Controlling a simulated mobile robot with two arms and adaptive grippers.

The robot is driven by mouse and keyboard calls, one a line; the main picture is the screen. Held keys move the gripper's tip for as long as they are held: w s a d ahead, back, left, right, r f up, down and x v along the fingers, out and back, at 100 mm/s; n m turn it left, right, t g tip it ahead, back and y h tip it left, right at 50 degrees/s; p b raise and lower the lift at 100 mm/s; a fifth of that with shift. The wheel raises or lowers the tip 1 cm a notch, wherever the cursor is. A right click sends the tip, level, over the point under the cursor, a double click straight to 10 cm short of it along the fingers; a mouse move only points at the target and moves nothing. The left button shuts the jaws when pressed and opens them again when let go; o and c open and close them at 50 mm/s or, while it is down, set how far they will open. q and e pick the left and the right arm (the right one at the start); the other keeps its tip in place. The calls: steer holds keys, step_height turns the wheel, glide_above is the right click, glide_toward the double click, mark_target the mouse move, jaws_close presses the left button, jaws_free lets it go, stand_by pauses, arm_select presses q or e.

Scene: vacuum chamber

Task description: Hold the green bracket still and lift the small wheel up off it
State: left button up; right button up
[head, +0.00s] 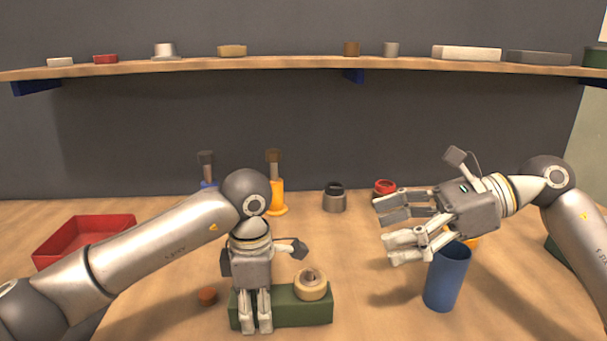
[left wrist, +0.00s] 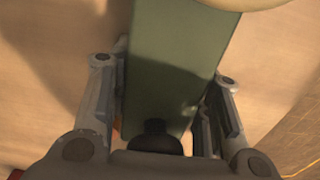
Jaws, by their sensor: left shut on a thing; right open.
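The green bracket (head: 300,312) lies on the table in front of me, and it runs up the middle of the left wrist view (left wrist: 170,65). The small wheel (head: 312,286), tan with a hole in the middle, sits on top of the bracket's right part. Its edge shows at the top of the left wrist view (left wrist: 243,3). My left gripper (head: 256,328) points down and is shut on the bracket's left part, one finger on each side. My right gripper (head: 392,233) is open and empty, in the air to the right, above and behind the wheel.
A blue cup (head: 446,279) stands below my right gripper. A red tray (head: 75,240) is at the left, and a small brown piece (head: 207,295) lies left of the bracket. Several parts stand at the back, including a grey ring (head: 334,202). A shelf (head: 290,65) spans above.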

arm_select(q)
steer(key=o, duration=1.1)
steer(key=shift+c, duration=0.2)
